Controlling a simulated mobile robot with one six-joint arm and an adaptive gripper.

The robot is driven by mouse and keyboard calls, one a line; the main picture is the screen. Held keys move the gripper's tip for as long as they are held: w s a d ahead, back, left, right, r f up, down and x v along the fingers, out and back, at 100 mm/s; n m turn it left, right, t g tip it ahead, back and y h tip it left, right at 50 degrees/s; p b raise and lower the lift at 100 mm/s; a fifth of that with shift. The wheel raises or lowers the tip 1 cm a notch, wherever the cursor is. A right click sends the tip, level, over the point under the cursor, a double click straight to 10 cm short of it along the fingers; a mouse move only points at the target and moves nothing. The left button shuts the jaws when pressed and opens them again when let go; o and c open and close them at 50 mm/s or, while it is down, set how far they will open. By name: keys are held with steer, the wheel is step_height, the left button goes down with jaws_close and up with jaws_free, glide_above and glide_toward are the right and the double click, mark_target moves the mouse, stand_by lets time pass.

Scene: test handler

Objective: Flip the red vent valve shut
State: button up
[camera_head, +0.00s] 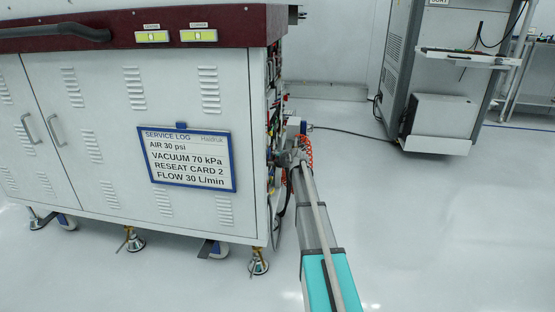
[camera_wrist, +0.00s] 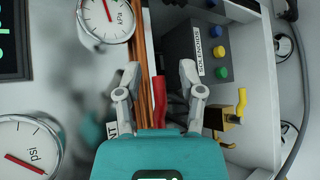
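The red vent valve handle (camera_wrist: 160,97) shows in the wrist view between the two fingers of my gripper (camera_wrist: 160,72). The fingers are spread, with gaps visible beside the handle, so my gripper is open around or just above it; I cannot tell the depth. The handle's lower end and the valve body are hidden behind my gripper's teal body. A partly covered label ending in "NT" (camera_wrist: 112,130) sits left of the handle. In the head view my gripper (camera_head: 291,152) is at the cabinet's open right side, too small to read there.
A kPa gauge (camera_wrist: 107,18), a psi gauge (camera_wrist: 28,150), copper pipes (camera_wrist: 145,85), a solenoid box (camera_wrist: 208,50) and a yellow-handled brass valve (camera_wrist: 240,105) crowd around the fingers. The white cabinet (camera_head: 100,200) stands left of my arm; floor to the right is clear.

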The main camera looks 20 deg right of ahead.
stand_by(0.4)
steer(key=s+r+m+t+h+p, duration=0.2)
steer(key=s+r+m+h+p, duration=0.9)
steer(key=r+m, duration=0.5)
steer(key=s+a+f+m+g+y+p, duration=0.25)
steer(key=s+a+g, duration=0.25)
steer(key=s+a, duration=0.5)
steer(key=s+a+f+m+g+y+p, duration=0.25)
steer(key=s+a+g+y, duration=0.2)
steer(key=s+a, duration=0.55)
steer(key=s+a+f+m+g+y+p, duration=0.2)
steer(key=s+a+f+g+y, duration=0.15)
steer(key=s+a+g, duration=0.6)
step_height(320, 180, up, 37)
steer(key=s+d+t+p, duration=0.1)
steer(key=t+p, duration=0.3)
steer(key=p, duration=3.3)
steer(key=shift+s+d, duration=0.35)
steer(key=shift+s, duration=0.1)
